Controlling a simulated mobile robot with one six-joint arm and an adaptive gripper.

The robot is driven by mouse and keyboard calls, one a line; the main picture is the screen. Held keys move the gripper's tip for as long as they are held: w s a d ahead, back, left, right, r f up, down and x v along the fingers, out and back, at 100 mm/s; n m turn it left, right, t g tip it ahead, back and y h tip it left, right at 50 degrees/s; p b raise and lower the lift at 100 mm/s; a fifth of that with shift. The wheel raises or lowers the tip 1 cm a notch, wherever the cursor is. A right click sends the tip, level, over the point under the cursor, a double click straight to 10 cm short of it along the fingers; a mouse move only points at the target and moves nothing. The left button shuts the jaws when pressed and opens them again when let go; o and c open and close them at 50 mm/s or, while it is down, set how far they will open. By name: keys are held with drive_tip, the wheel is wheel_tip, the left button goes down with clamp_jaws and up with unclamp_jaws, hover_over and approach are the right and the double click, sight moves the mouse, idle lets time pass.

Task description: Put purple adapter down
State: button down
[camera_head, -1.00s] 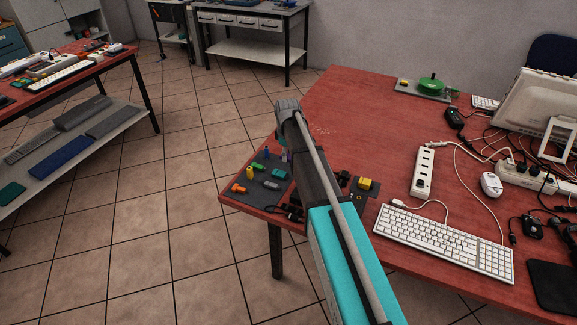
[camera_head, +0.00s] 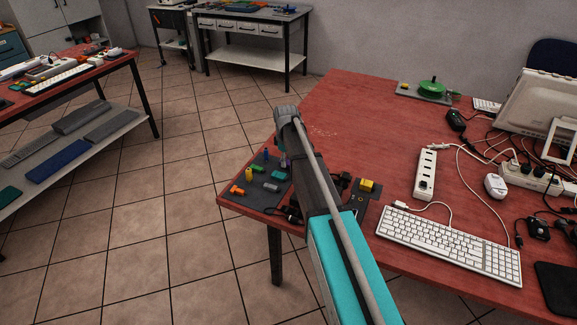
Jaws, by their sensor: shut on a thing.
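The purple adapter (camera_head: 284,161) shows as a small purple patch at the left edge of my arm, over the dark mat (camera_head: 228,190) on the near left corner of the red table. My gripper (camera_head: 282,155) is mostly hidden behind my arm and is shut on the adapter. The picture is too small to tell whether the adapter touches the mat. Several small coloured adapters lie on the mat to the left, among them an orange one (camera_head: 237,190), a yellow one (camera_head: 249,174), a green one (camera_head: 257,169) and a grey one (camera_head: 271,187).
A yellow piece (camera_head: 367,185) lies right of my arm. The red table's (camera_head: 360,110) middle back is clear. Its left edge is close to the mat.

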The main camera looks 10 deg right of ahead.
drive_tip(key=shift+f+b, duration=0.35)
drive_tip(key=shift+f, duration=0.3)
drive_tip(key=shift+f, duration=0.15)
drive_tip(key=shift+c, duration=1.4)
unclamp_jaws()
wheel_tip(320, 180, up, 3)
drive_tip(key=shift+f+p, duration=0.15)
drive_tip(key=shift+p, duration=1)
drive_tip(key=r+p, duration=0.2)
drive_tip(key=shift+w+r+p, duration=0.2)
drive_tip(key=shift+r+p, duration=0.2)
wheel_tip(320, 180, up, 8)
drive_tip(key=p, duration=0.8)
drive_tip(key=shift+r, duration=0.15)
